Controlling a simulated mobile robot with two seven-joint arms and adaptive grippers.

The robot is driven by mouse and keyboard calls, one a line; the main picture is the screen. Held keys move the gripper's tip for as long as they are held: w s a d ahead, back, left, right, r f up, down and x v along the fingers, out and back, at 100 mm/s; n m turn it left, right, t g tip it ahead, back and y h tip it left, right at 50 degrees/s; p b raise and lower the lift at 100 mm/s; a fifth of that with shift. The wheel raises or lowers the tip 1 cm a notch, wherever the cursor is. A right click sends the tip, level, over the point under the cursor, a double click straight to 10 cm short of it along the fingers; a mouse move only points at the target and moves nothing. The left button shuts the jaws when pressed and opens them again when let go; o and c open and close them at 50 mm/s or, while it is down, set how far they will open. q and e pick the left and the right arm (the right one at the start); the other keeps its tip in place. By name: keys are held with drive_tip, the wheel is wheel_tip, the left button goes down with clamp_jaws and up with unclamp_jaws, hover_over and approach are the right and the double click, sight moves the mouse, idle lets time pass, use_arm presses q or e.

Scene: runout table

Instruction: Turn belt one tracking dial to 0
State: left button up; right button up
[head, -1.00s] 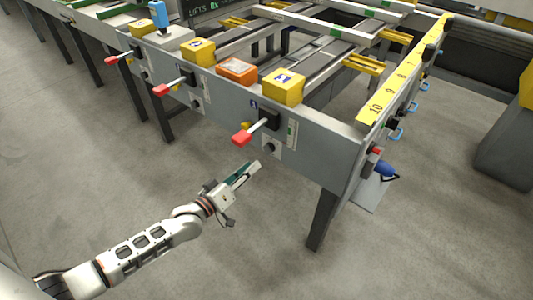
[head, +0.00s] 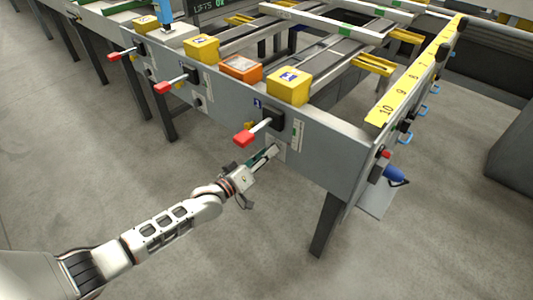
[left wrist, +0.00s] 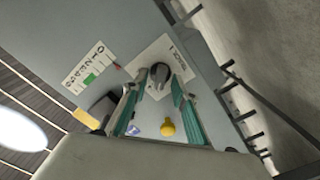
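A dark round tracking dial (left wrist: 159,73) sits on a white plate (left wrist: 150,52) on the grey end panel in the left wrist view. In the head view, my left gripper (head: 273,151) is at the panel below the red-handled lever (head: 245,138). My right gripper is not in view.
A scale with a green mark (left wrist: 88,78) is beside the dial plate. A yellow knob (left wrist: 168,127) is near the fingers. Blue handle (head: 395,175) sticks out right. Floor in front is clear.

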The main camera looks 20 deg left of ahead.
use_arm(q)
drive_tip(key=c, duration=0.7)
clamp_jaws()
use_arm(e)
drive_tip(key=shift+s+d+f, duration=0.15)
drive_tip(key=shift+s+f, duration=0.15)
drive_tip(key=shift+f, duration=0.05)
use_arm(q)
drive_tip(key=shift+r+m, duration=0.1)
drive_tip(key=shift+m, duration=0.3)
drive_tip(key=shift+s+d+m+p, duration=0.1)
drive_tip(key=shift+m+p, duration=0.3)
drive_tip(key=shift+m, duration=1.35)
drive_tip(key=shift+d+m+p, duration=0.1)
drive_tip(key=shift+m+p, duration=0.25)
drive_tip(key=shift+m, duration=1.4)
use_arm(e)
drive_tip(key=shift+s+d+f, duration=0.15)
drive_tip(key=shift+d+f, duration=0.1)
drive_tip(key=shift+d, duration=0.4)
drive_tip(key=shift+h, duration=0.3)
